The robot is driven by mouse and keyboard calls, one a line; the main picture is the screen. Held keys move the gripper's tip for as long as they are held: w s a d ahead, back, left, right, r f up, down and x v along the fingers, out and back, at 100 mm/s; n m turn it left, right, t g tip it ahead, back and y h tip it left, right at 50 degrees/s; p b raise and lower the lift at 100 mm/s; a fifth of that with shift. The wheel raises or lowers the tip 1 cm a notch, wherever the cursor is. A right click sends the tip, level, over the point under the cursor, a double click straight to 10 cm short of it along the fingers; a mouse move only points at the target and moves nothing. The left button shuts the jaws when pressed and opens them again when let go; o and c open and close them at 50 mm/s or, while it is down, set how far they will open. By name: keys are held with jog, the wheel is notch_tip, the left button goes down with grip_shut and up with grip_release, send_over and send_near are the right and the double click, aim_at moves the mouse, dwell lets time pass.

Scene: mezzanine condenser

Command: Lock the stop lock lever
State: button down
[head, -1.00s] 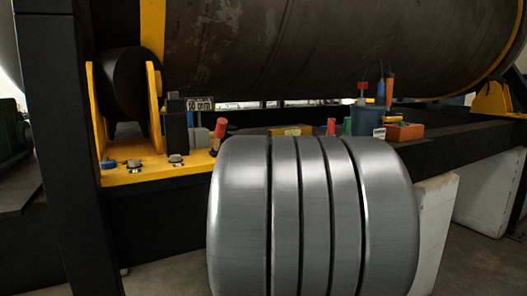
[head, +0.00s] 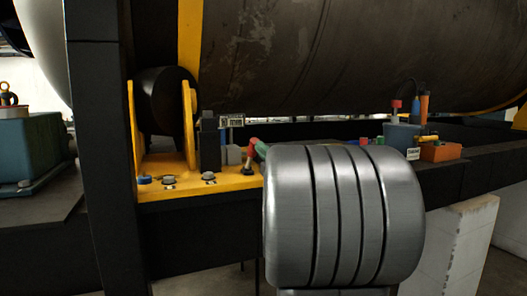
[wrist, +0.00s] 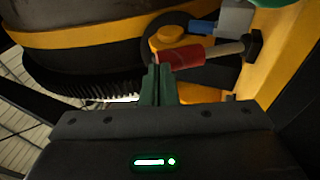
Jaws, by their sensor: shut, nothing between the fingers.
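The lever has a red handle (head: 254,141) and stands at the right end of the yellow bracket in the head view, beside my arm. In the wrist view its red handle (wrist: 186,56) lies nearly level, with a pale shaft running right to a dark pivot. My gripper (wrist: 157,72) has its green fingers together with nothing between them. The fingertips overlap the left end of the red handle in the wrist view; I cannot tell whether they touch it. My arm hides what lies right of the lever in the head view.
A yellow bracket (head: 163,186) carries a black roller (head: 165,100) and bolts. A large dark drum (head: 320,60) hangs above. A small sign (head: 231,121) stands behind the lever. A grey-blue box (head: 401,137) and an orange block (head: 440,151) sit on the beam to the right.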

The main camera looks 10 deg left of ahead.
jog(key=shift+w+a+r+g+h+p, duration=0.15)
jog(key=shift+w+r+g+h+p, duration=0.15)
jog(key=shift+r+p, duration=0.5)
jog(key=shift+w+a+r+g+h+p, duration=0.15)
jog(key=shift+r+h+p, duration=0.25)
jog(key=shift+p, duration=0.75)
jog(key=w+r+g+h+p, duration=0.1)
jog(key=p, duration=0.1)
jog(key=w+a+r+m+g+h+p, duration=0.1)
jog(key=p, duration=0.2)
jog(key=shift+w+a, duration=0.2)
jog(key=shift+a, duration=0.05)
jog(key=w+d+p+x, duration=0.1)
jog(key=x, duration=1)
jog(key=shift+w+r, duration=0.2)
jog(key=shift+w, duration=0.25)
jog(key=shift+r, duration=0.1)
